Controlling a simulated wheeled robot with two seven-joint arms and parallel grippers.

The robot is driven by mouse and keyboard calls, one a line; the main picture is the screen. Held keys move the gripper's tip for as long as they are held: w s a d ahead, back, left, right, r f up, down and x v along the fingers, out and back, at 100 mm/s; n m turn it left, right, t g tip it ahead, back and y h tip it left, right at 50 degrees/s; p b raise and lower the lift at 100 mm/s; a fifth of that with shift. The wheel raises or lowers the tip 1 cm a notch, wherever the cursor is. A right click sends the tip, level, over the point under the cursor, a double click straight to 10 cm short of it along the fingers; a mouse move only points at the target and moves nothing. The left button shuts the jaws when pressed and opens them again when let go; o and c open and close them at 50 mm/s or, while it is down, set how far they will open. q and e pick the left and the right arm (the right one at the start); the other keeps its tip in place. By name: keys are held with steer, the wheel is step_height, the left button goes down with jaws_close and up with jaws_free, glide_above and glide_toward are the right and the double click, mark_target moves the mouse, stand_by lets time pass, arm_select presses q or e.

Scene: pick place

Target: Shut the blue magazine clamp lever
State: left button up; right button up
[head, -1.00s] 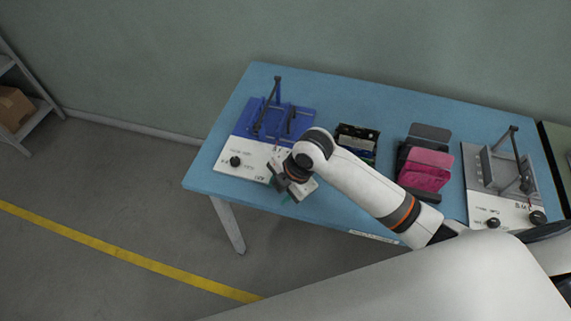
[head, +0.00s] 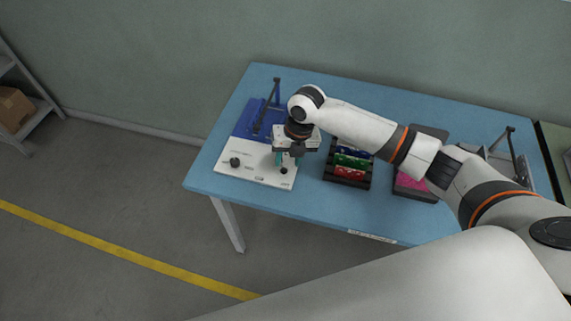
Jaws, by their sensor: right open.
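The blue magazine (head: 249,124) is mounted on a white base (head: 232,173) with a black knob at the left of the table. Its dark clamp lever (head: 272,103) stands raised at the magazine's upper side. My right gripper (head: 288,163) is open and points down over the right part of the white base, in front of the magazine. The gripper and wrist hide the magazine's right part. Whether the fingers touch anything cannot be told. My left gripper is not in view.
A dark rack with blue, green and red items (head: 351,162) stands right of the gripper. A pink item (head: 411,182) in a dark holder and a grey clamp device (head: 510,157) are farther right, partly behind my arm. The blue table's front left (head: 209,178) is clear.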

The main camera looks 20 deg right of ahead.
mark_target(285, 169)
steer(key=shift+w+a+f, duration=0.1)
steer(key=shift+a+f, duration=0.15)
steer(key=shift+f, duration=0.85)
steer(key=shift+a+f, duration=0.2)
steer(key=shift+f, duration=0.85)
steer(key=shift+c, duration=0.3)
jaws_close()
